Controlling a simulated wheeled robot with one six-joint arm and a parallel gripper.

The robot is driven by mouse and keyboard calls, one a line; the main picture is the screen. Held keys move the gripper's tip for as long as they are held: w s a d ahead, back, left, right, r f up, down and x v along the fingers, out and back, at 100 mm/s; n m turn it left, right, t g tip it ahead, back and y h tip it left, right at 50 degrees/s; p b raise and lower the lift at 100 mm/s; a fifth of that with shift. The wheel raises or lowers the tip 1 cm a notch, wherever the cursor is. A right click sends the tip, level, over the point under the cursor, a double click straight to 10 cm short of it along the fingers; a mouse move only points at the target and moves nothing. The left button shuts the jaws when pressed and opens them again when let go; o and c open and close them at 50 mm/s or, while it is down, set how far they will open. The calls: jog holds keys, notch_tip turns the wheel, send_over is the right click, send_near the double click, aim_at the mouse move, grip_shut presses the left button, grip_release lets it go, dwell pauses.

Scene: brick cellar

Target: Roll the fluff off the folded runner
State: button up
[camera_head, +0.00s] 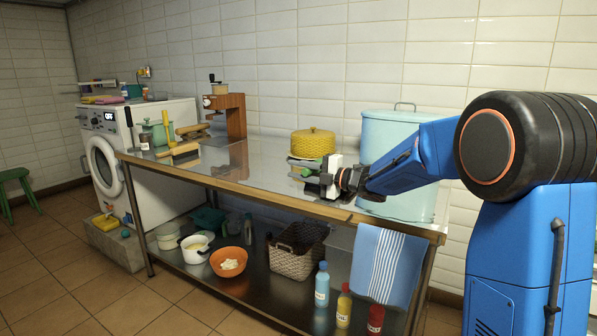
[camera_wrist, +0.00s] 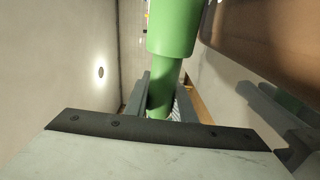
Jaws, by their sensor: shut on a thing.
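My gripper (camera_head: 328,180) is above the metal worktop (camera_head: 262,172), right of its middle, in front of the yellow lidded pot. It is shut on a green handle, presumably the lint roller (camera_head: 308,173). In the wrist view, the green handle (camera_wrist: 164,85) passes between the dark jaws (camera_wrist: 160,105) and widens towards the top of the picture. The roller's working end is not clear in either view. A flat, layered stack (camera_head: 303,160) lies beside the gripper; I cannot tell whether it is the folded runner. No fluff can be made out.
The yellow pot (camera_head: 313,143) and a large pale-blue bin (camera_head: 390,135) stand close behind my gripper. A coffee grinder (camera_head: 229,115) and wooden-handled items are at the left. A striped towel (camera_head: 385,265) hangs at the front right. The worktop's middle is fairly clear.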

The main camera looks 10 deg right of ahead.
aim_at(312, 172)
jog(key=shift+v, duration=3.5)
jog(key=shift+x, duration=4)
jog(key=shift+v, duration=3.95)
notch_tip(312, 172, up, 7)
